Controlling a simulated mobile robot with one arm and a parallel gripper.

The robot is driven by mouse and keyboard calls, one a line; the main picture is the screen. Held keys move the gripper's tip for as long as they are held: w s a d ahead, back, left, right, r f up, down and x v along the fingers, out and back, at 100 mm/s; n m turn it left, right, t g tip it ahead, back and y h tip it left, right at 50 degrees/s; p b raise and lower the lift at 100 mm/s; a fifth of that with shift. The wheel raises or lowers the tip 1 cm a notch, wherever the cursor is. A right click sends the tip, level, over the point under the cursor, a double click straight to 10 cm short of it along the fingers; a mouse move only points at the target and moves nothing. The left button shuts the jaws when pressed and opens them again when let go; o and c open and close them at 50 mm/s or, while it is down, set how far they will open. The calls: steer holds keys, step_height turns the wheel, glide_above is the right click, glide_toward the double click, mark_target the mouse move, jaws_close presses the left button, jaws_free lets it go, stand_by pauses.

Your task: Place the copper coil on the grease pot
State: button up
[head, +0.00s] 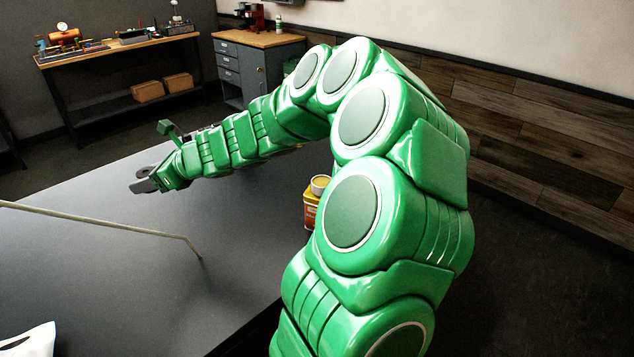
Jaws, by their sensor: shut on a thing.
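My gripper (138,186) is at the left, low over the dark grey table (110,285), with its grey fingers pointing left. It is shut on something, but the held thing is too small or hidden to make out. No copper coil can be made out in this view. A small yellow and red tin (310,212) stands on the table's right side, partly hidden behind my arm. A pale round cup-like piece (320,184) sits at its top. I cannot tell whether either is the grease pot.
A thin pale bent rod (100,220) crosses the table's left front. A white object (28,342) is cut off at the lower left. Behind stand a workbench (110,50) with tools and a grey cabinet (245,72). The table's front middle is clear.

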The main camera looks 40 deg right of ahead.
steer(key=s+d+r, duration=0.5)
steer(key=s+d, duration=0.1)
steer(key=d, duration=0.5)
steer(key=s+d+r+m+t+h, duration=0.1)
steer(key=s+d, duration=0.4)
steer(key=s, duration=0.4)
steer(key=s+d+r+m+h, duration=0.1)
steer(key=s+d, duration=0.3)
steer(key=s, duration=0.5)
steer(key=s+d+r+m+t+h, duration=0.1)
steer(key=s+d+r, duration=0.1)
steer(key=s+d, duration=0.45)
glide_above(322, 182)
steer(key=f, duration=0.9)
steer(key=shift+s+a+f, duration=0.1)
steer(key=shift+s+a, duration=0.2)
steer(key=shift+s, duration=0.05)
steer(key=shift+w+d+f, duration=0.25)
steer(key=shift+w+f, duration=0.1)
steer(key=shift+f, duration=1.75)
steer(key=shift+f, duration=0.15)
